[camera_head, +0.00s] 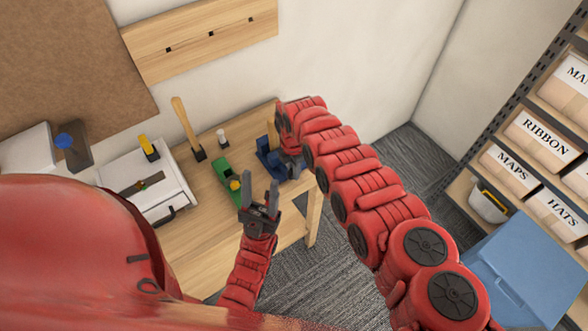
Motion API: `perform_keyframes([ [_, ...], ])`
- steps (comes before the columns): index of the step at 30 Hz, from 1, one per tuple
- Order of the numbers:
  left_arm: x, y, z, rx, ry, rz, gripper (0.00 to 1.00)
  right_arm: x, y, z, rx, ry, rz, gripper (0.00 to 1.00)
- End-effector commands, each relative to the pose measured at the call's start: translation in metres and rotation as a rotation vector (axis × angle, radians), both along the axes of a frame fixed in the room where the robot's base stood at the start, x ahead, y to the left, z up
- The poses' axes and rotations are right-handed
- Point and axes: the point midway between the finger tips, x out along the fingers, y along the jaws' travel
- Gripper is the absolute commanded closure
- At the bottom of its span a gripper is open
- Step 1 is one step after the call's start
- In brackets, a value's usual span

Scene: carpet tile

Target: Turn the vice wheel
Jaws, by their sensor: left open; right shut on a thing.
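The blue vice (266,158) stands at the right end of the wooden workbench (208,190). My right arm reaches in from the right and bends down over the vice. My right gripper (290,170) is at the vice's right side, shut on what seems to be its wheel. The wheel is hidden behind the gripper and wrist, so its angle cannot be told.
A green tool (222,178) with a yellow part lies left of the vice. A wooden-handled tool (186,125) and a white case (150,180) are further left. A blue bin (530,270) and a shelf with labelled boxes (541,138) stand at the right.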

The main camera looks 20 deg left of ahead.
Motion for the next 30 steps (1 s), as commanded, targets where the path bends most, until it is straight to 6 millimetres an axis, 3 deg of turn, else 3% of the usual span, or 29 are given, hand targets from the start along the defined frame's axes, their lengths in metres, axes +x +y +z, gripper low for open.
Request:
perform_keyframes([
  [19, 0.0, 0.0, -0.047, 0.0, 0.0, 0.0, 0.5, -0.002, 0.001, -0.006, -0.133, -0.169, 0.003, 1.0],
  [30, 0.0, 0.0, -0.133, 0.0, 0.0, 0.0, 0.5, -0.006, 0.007, -0.016, -0.327, -0.431, 0.005, 1.0],
])
